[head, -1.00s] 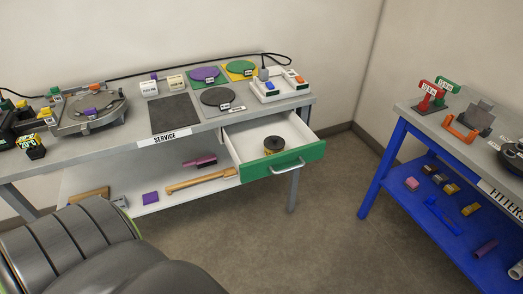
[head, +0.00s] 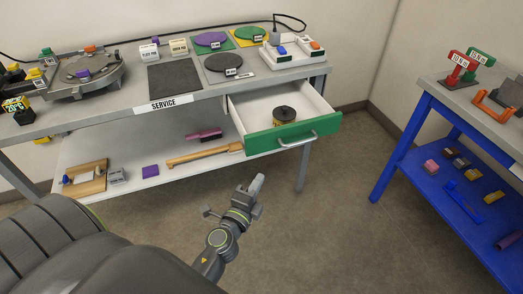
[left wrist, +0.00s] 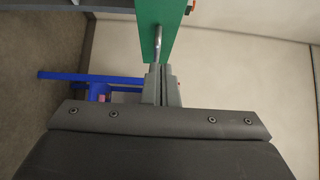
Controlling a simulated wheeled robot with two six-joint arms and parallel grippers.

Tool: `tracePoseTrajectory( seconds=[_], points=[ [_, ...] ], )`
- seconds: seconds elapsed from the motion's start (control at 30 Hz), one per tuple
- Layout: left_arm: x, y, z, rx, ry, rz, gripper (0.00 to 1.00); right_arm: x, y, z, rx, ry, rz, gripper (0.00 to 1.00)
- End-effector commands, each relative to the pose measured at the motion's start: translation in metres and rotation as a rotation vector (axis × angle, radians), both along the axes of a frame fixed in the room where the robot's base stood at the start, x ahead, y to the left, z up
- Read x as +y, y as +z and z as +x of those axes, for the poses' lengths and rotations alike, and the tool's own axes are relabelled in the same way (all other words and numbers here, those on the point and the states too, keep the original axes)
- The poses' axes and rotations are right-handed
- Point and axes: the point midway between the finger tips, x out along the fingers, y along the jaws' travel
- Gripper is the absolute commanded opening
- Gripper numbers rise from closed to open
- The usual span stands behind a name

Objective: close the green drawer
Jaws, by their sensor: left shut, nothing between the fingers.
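The green drawer (head: 296,136) hangs open under the right end of the grey service table. Its green front has a silver bar handle (head: 297,142), and its white inside shows from above. A dark and yellow round spool (head: 284,115) is in it. My left gripper (head: 257,184) is in front of and below the drawer, shut and empty. In the left wrist view the shut fingers (left wrist: 161,72) point toward the drawer's green front (left wrist: 160,25) and handle (left wrist: 157,46). Whether they touch the handle cannot be told there; in the head view they look apart. My right gripper is not in view.
The service table (head: 130,107) carries a round-plate device, mats, discs and a white tray (head: 292,51). Its lower shelf (head: 130,180) holds a purple-handled tool and a wooden bar. A blue-legged table (head: 403,150) stands to the right, with bare floor between.

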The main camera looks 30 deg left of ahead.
Motion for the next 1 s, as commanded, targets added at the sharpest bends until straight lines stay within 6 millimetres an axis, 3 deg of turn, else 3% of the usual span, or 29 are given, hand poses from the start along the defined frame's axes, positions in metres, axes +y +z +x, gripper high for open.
tracePoseTrajectory(
  seconds=[0.6, 0.8, 1.0],
  points=[
    [0.017, 0.000, 0.102, 0.001, -0.001, 0.003, 0.00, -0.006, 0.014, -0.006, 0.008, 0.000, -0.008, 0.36],
    [0.038, 0.000, 0.116, 0.001, 0.000, 0.002, 0.00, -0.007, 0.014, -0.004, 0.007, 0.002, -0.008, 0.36],
    [0.044, 0.000, 0.121, 0.002, 0.001, -0.002, 0.00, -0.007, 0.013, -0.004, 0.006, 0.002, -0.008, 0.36]
  ],
)
